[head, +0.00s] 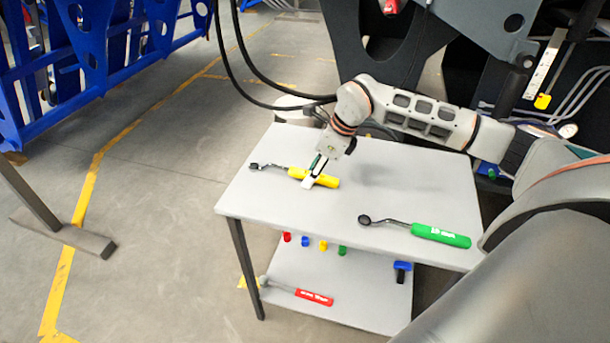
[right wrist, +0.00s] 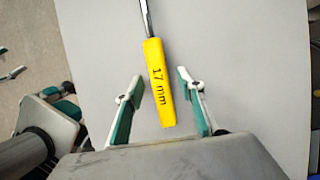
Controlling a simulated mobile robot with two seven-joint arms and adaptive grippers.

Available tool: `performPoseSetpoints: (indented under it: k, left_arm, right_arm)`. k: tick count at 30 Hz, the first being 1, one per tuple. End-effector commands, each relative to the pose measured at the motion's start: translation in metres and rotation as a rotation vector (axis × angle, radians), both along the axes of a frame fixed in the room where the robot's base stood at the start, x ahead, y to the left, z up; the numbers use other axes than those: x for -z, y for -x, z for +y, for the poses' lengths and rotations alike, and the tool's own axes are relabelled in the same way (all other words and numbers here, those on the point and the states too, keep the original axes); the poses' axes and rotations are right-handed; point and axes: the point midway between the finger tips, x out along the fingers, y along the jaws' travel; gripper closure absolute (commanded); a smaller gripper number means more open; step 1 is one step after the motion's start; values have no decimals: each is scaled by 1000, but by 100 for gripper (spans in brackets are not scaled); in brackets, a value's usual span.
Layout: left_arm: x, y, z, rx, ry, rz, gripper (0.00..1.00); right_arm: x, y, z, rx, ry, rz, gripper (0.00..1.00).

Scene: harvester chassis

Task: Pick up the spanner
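A spanner with a yellow handle (head: 325,180) and a dark ring head lies on the grey table top; its handle reads "17 mm" in the right wrist view (right wrist: 159,85). A second spanner with a green handle (head: 440,235) lies nearer the table's front right. My right gripper (head: 314,182) reaches down at the yellow handle. In the right wrist view its two fingers (right wrist: 157,80) stand apart, one on each side of the handle, with gaps between. Whether the fingertips are level with the handle I cannot tell.
The table top (head: 400,185) is otherwise mostly clear. Its lower shelf (head: 340,285) holds a red-handled tool (head: 314,297), several small coloured pieces and a blue-topped item (head: 402,268). Dark machinery stands behind the table. Blue frames (head: 80,70) stand at the far left.

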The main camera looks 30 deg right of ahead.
Motion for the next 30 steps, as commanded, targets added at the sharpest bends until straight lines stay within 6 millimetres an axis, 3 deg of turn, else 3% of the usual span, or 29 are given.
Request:
performPoseSetpoints:
  k: [8,13,25,30]
  left_arm:
    - [-1,0,0,0,0,-1,37]
    - [-1,1,0,0,0,0,37]
    - [3,7,0,0,1,12,37]
    - [1,6,-1,1,1,9,37]
  right_arm:
    - [4,0,0,0,0,1,62]
    - [4,0,0,0,0,1,100]
    - [1,0,0,0,-1,-1,100]
    - [-14,-1,0,0,-1,-4,100]
